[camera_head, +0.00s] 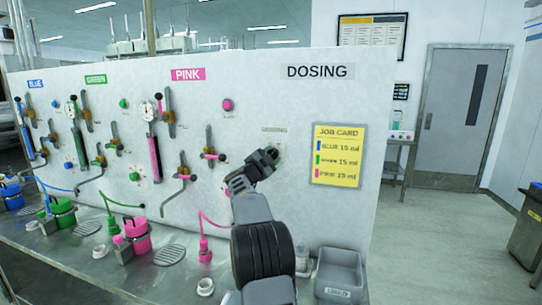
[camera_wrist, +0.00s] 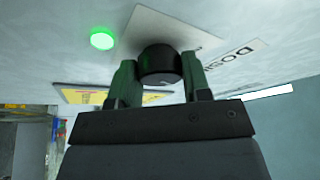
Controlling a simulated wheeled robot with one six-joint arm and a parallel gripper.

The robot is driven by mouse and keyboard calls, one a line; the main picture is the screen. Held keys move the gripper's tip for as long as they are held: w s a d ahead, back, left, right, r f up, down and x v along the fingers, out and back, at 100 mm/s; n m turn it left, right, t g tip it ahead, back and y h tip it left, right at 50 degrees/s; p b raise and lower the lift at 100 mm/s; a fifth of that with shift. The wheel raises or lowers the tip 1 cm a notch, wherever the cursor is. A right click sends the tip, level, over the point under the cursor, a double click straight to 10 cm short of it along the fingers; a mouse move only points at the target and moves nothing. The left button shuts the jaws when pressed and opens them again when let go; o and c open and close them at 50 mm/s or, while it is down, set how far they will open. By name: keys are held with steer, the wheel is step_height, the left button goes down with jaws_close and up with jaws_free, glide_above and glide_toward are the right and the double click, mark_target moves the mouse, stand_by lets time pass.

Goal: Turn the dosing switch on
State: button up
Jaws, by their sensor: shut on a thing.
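The dosing switch shows in the wrist view as a round black knob (camera_wrist: 159,62) on a pale plate (camera_wrist: 172,28) on the panel. My gripper (camera_wrist: 159,74) has one finger on each side of the knob and is shut on it. Which way the knob is turned cannot be told. A green lamp (camera_wrist: 103,39) beside the plate looks lit. In the head view my gripper (camera_head: 268,157) is at the panel below the DOSING sign (camera_head: 317,72) and hides the knob.
A yellow job card (camera_head: 338,155) is on the panel right of my gripper. Valves and gauges in blue, green and pink sections fill the panel's left. Below, a counter holds a pink container (camera_head: 138,236) and a grey bin (camera_head: 340,274). The floor at right is partly clear.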

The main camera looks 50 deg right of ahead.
steer(key=shift+m+g, duration=0.4)
steer(key=shift+m, duration=0.3)
steer(key=o, duration=0.9)
steer(key=shift+o, duration=0.2)
steer(key=shift+a, duration=0.1)
steer(key=b+v, duration=0.3)
steer(key=v, duration=1)
steer(key=shift+a+b, duration=0.3)
steer(key=shift+b, duration=0.05)
steer(key=shift+s, duration=0.15)
